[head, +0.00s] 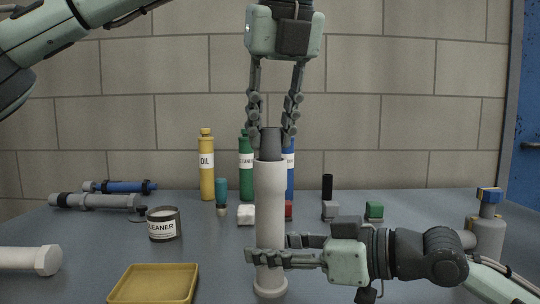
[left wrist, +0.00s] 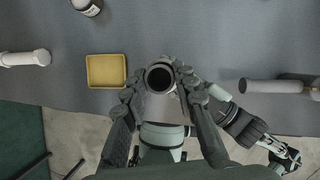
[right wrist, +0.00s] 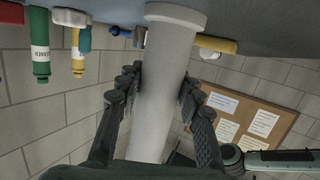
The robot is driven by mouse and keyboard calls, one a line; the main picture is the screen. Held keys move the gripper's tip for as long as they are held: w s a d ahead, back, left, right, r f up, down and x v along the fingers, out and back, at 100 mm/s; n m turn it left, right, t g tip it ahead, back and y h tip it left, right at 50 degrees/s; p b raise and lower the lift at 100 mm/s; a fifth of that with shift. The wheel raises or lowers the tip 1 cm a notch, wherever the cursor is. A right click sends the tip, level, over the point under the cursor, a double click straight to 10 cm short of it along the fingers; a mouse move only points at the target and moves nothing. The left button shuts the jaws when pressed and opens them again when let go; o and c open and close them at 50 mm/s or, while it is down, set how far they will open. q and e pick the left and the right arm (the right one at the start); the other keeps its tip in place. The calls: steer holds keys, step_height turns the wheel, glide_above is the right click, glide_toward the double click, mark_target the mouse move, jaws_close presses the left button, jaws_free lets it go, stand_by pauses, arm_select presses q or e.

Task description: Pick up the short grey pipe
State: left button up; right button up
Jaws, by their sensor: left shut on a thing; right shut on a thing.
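The short grey pipe (head: 271,143) is dark and upright, between the fingers of my left gripper (head: 271,140). Its lower end is hidden at the top of a white pipe (head: 270,195); I cannot tell how deep it sits. The left wrist view shows a dark round open end (left wrist: 160,77) between the fingers. My right gripper (head: 268,252) is shut on the lower part of the white pipe, which stands upright on the table. The right wrist view shows the white pipe (right wrist: 165,85) between those fingers, with its flanged end (right wrist: 176,15) by the table.
A yellow tray (head: 155,284), a cleaner tin (head: 164,223) and another white pipe (head: 25,260) are at the left. Jointed grey (head: 95,201) and blue (head: 125,187) pipes lie behind. Bottles, including a yellow oil bottle (head: 207,165), and small blocks stand at the back.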

arm_select(q)
steer(key=shift+c, duration=0.4)
arm_select(e)
steer(key=o, duration=1.2)
steer(key=shift+c, duration=0.2)
arm_select(q)
step_height(320, 180, up, 10)
arm_select(e)
steer(key=shift+d, duration=0.1)
steer(key=v, duration=1.1)
steer(key=shift+s+d+r, duration=0.15)
steer(key=shift+s+d, duration=0.05)
steer(key=shift+d, duration=0.1)
